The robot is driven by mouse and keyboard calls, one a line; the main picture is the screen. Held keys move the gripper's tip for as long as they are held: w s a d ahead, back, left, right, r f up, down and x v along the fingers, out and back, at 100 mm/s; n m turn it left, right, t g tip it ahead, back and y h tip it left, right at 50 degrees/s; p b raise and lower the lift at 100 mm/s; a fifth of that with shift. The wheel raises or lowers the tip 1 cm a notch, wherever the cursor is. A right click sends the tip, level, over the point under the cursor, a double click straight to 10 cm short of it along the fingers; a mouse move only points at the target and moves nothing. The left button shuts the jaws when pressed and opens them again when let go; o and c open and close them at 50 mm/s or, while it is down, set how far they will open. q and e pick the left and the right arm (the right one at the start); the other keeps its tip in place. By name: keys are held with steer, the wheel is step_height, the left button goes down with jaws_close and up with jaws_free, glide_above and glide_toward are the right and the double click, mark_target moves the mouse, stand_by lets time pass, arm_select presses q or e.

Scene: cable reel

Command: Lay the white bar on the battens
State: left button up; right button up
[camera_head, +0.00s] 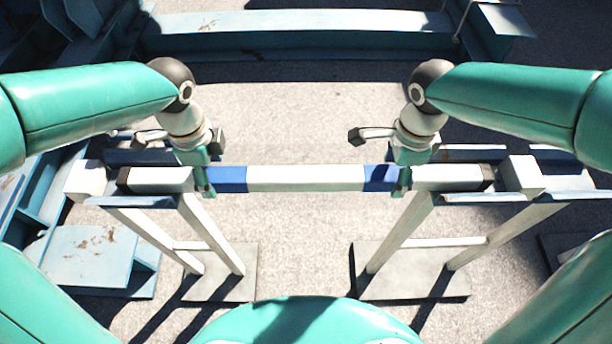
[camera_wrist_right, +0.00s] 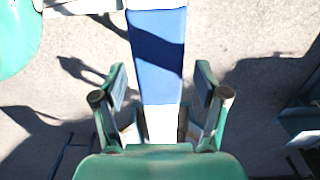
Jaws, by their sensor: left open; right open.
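The white bar (camera_head: 305,178) runs level from left to right, with a blue band near each end (camera_head: 229,179). Its ends lie over the tops of two stands. My left gripper (camera_head: 205,183) is open at the left blue band, pointing down. My right gripper (camera_head: 401,183) is open at the right blue band. In the right wrist view the bar (camera_wrist_right: 157,60) passes between the open fingers of my right gripper (camera_wrist_right: 160,90), with a gap on each side. I cannot make out for certain which parts are the battens.
The left stand (camera_head: 209,222) and right stand (camera_head: 411,220) have slanted white legs on flat foot plates. White blocks (camera_head: 86,180) (camera_head: 523,174) stand beyond the bar's ends. A blue-grey beam (camera_head: 300,42) lies at the back. The pale floor between the stands is clear.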

arm_select(q)
steer(key=shift+f, duration=0.6)
arm_select(e)
steer(key=shift+f, duration=0.6)
arm_select(q)
jaws_close()
arm_select(e)
jaws_close()
arm_select(q)
steer(key=shift+r, duration=0.1)
